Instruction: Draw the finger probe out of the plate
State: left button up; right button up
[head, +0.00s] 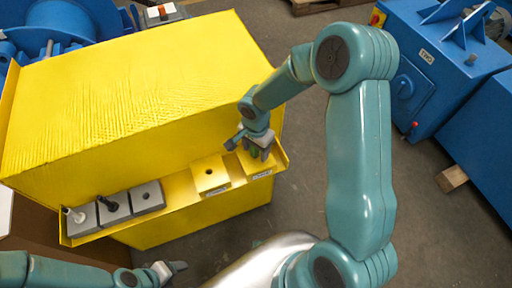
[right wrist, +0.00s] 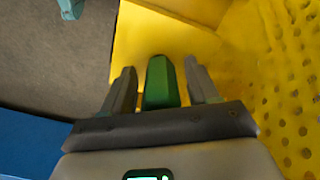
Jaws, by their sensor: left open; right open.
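A green upright piece, which I take to be the finger probe (right wrist: 160,84), stands between the two fingers of my right gripper (head: 258,153) in the right wrist view. The fingers are open, with a gap on each side of it. In the head view the gripper is over the right end of the yellow shelf and mostly hides the green piece. The yellow plate (right wrist: 128,47) lies under the probe in the right wrist view; where the probe enters it is hidden. My left gripper (head: 177,270) is open and empty at the bottom left, away from the shelf.
A yellow block with a hole (head: 210,172) sits left of my right gripper. Several grey blocks (head: 114,206) stand at the shelf's left end, one with a black pin and one with a white pin. A yellow housing (head: 140,85) rises behind. Blue machines (head: 440,60) stand at the right.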

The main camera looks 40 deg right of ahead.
grip_shut()
jog(key=shift+r+p, duration=2.95)
jog(key=shift+r, duration=2.55)
